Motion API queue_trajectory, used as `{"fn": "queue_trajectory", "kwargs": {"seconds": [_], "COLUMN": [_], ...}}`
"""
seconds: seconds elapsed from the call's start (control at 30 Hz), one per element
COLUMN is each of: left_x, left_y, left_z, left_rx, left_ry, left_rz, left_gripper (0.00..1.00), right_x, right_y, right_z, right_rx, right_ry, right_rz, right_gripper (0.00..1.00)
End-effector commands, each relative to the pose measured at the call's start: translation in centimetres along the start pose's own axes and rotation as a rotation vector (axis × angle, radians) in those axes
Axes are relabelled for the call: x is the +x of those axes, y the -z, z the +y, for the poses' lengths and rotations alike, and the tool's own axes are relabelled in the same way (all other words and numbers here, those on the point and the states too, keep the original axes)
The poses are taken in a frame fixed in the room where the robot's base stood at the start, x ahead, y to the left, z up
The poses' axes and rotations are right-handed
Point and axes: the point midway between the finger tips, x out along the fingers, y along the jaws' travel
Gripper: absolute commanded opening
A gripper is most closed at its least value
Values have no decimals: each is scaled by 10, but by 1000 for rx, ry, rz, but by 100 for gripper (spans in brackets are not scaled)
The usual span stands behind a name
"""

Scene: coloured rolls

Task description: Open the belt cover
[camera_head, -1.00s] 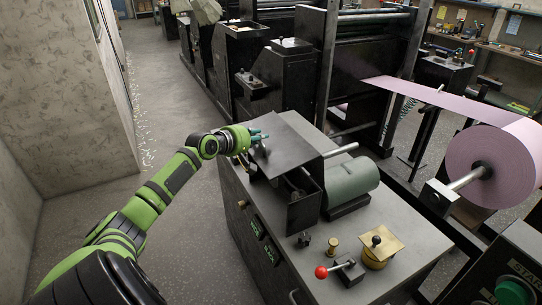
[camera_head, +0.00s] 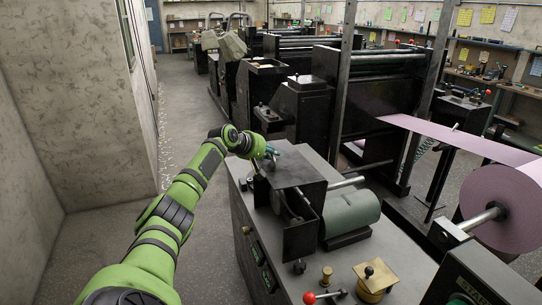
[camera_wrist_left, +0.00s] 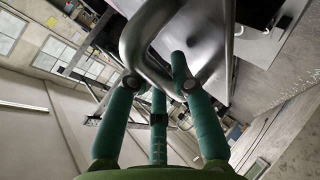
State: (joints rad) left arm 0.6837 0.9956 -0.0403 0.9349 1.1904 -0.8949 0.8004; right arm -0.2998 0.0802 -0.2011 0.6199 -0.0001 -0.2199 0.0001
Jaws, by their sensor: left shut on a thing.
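The belt cover (camera_head: 300,170) is a dark grey metal box with a flat top plate, at the far left end of the grey machine cabinet in the head view. My left gripper (camera_head: 272,154) is at the left edge of that plate. In the left wrist view my left gripper (camera_wrist_left: 160,80) has its green fingers closed around a bent metal bar handle (camera_wrist_left: 134,45). The fingers partly hide the handle, and in the head view it is too small to make out. I cannot tell how far the cover is raised. My right gripper is not in view.
A green roller (camera_head: 350,212) lies right of the cover. A red-knobbed lever (camera_head: 310,297) and a brass block (camera_head: 376,278) stand on the cabinet top. A large pink paper roll (camera_head: 500,205) is at right. Floor left of the cabinet is clear.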

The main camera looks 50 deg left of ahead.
Motion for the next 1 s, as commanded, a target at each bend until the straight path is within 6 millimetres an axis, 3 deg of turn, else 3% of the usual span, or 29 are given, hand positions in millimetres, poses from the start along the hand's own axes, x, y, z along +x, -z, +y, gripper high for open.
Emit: {"fn": "queue_trajectory", "kwargs": {"seconds": [0.37,0.4,0.8,1.0], "left_x": [2,2,1,-13], "left_y": [-3,-3,-2,0], "left_z": [-1,-1,-2,-3], "left_rx": [-5,-4,-1,2], "left_ry": [3,4,5,6], "left_rz": [-9,-9,-5,-2], "left_gripper": [0,34,34,34], "right_x": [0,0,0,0], "right_y": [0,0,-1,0], "right_z": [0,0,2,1], "right_rx": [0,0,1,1], "right_ry": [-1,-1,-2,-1], "right_rz": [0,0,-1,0], "right_gripper": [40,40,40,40]}}
